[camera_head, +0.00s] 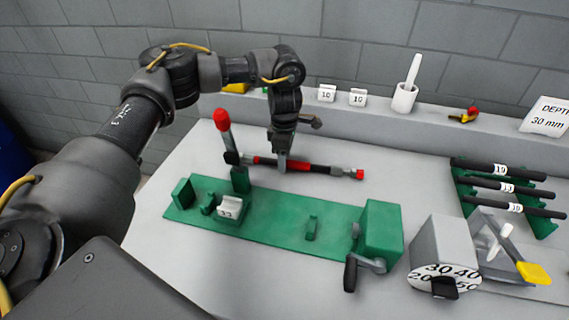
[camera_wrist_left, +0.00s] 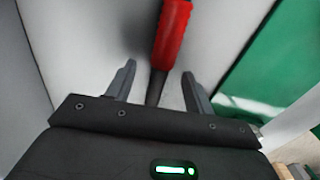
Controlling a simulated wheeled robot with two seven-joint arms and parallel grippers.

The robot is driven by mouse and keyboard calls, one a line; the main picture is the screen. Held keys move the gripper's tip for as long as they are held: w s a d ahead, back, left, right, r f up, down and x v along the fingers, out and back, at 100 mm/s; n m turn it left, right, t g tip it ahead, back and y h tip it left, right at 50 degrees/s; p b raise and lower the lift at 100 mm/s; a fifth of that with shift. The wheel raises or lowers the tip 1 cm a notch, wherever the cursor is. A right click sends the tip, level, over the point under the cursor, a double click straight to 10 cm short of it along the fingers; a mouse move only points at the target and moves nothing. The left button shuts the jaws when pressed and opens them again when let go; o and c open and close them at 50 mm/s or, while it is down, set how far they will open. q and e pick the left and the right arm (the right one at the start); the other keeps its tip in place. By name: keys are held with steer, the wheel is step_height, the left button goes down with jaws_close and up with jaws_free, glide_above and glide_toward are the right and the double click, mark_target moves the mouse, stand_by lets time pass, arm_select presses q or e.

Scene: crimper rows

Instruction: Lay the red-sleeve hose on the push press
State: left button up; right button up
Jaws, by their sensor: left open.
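The red-sleeve hose (camera_head: 322,169), black and grey with red parts, lies behind the green press on the grey table. My left gripper (camera_head: 282,160) points down over it, open. In the left wrist view the red sleeve (camera_wrist_left: 172,35) is at the top, and a dark length of hose runs down between the open fingers (camera_wrist_left: 157,85); I cannot tell whether they touch it. The push press appears to be the long green base (camera_head: 270,228), with a red-handled lever (camera_head: 222,120), a block marked 33 and a crank at its right end. My right gripper is not in view.
A rack (camera_head: 545,228) at the right holds black hoses with number tags. A white cup (camera_head: 404,98), tags marked 10 and a depth sign line the back ledge. The table between hose and rack is clear.

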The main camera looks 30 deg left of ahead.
arm_select(q)
steer(key=shift+f, duration=0.7)
steer(key=shift+r, duration=0.1)
jaws_close()
